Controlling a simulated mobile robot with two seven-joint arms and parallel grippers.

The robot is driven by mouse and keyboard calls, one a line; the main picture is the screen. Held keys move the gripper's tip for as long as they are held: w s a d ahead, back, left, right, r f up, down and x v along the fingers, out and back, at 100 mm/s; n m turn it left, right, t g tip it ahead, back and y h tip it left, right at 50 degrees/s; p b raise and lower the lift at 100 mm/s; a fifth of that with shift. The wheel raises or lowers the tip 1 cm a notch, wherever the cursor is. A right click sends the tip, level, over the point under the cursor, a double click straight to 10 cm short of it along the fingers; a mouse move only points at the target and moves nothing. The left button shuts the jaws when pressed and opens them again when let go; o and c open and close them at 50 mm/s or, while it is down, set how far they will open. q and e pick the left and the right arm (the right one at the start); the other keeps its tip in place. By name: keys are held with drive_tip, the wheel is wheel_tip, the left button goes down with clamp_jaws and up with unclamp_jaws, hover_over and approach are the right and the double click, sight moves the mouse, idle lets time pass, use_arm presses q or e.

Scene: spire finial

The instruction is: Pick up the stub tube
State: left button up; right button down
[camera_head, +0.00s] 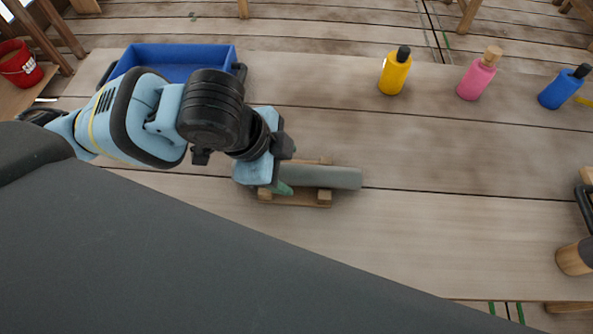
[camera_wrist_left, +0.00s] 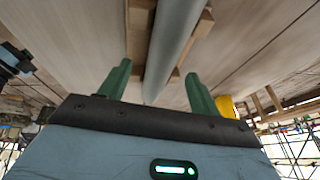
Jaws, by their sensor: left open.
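The stub tube (camera_head: 335,177) is a grey-green cylinder lying across a small wooden cradle (camera_head: 295,199) on the table. In the left wrist view the tube (camera_wrist_left: 172,40) runs away from the camera between the two green fingers. My left gripper (camera_head: 285,187) is over the tube's left end in the head view, and its body hides that end. In the left wrist view the left gripper (camera_wrist_left: 158,85) is open, with a finger on each side of the tube and gaps visible. Whether a finger touches the tube cannot be told. My right gripper is not in view.
The wooden table (camera_head: 440,230) is mostly clear right of the tube. A blue tray (camera_head: 180,55) sits at the back left. Yellow (camera_head: 395,75), pink (camera_head: 475,80) and blue (camera_head: 560,90) bottles stand along the back. A wooden-handled item (camera_head: 574,258) lies at the right edge.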

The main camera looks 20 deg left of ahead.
sight(292, 170)
use_arm(q)
drive_tip(key=x, duration=0.4)
drive_tip(key=shift+w+a+b, duration=0.1)
drive_tip(key=shift+a+b, duration=0.05)
drive_tip(key=shift+b, duration=0.2)
drive_tip(key=c, duration=1.3)
drive_tip(key=shift+o, duration=0.2)
wheel_tip(292, 170, up, 10)
drive_tip(key=shift+r+p, duration=0.1)
drive_tip(key=shift+p, duration=1.05)
